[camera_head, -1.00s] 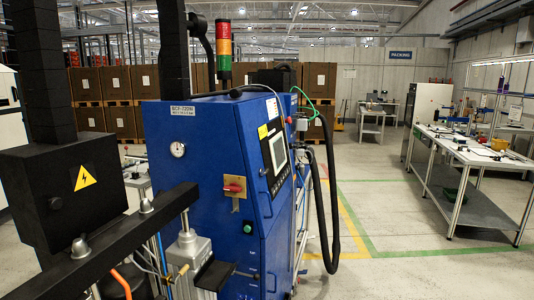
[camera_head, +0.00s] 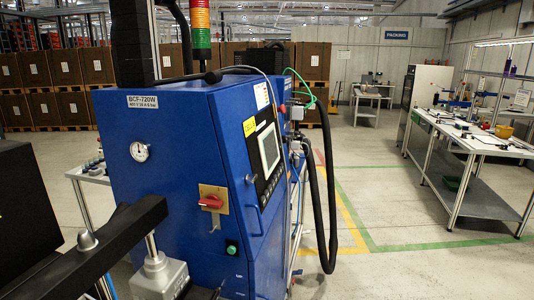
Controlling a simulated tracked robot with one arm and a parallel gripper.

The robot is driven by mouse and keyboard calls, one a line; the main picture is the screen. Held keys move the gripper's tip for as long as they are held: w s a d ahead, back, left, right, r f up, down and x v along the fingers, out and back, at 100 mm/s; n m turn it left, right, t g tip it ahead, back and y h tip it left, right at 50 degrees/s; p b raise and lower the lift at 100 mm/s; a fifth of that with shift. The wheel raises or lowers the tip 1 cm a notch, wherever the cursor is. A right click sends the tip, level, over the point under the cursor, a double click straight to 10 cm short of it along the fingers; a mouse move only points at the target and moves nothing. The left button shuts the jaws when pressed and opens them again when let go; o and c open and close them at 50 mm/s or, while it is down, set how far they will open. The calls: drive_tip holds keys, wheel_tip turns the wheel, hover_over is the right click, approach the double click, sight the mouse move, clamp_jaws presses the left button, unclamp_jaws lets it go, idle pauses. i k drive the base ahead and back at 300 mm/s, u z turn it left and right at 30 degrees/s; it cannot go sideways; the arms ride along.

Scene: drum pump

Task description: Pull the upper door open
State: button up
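A blue cabinet (camera_head: 178,190) labelled BCF-720W stands at the centre left, upright. Its left side carries a round gauge, a red rotary switch (camera_head: 211,202) on a yellowish plate and a green button. The upper door (camera_head: 256,128) is on the narrow right-hand face, seen at a steep angle. It bears a touchscreen (camera_head: 268,148) and a dark keypad strip, with a small dark latch (camera_head: 250,179) near its left edge. The upper door looks closed. A lower panel (camera_head: 268,262) lies below it. My gripper is not in view.
A black beam (camera_head: 100,246) and a dark box (camera_head: 30,215) block the lower left. Black hoses (camera_head: 329,200) hang just right of the cabinet. A workbench (camera_head: 468,140) stands at the right. The floor between them is clear.

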sight(245, 119)
drive_tip(key=z, duration=0.05)
drive_tip(key=k, duration=1.1)
drive_tip(key=z, duration=0.75)
drive_tip(key=i, duration=1.55)
drive_tip(key=u, duration=0.3)
drive_tip(key=i, duration=0.95)
drive_tip(key=u, duration=0.65)
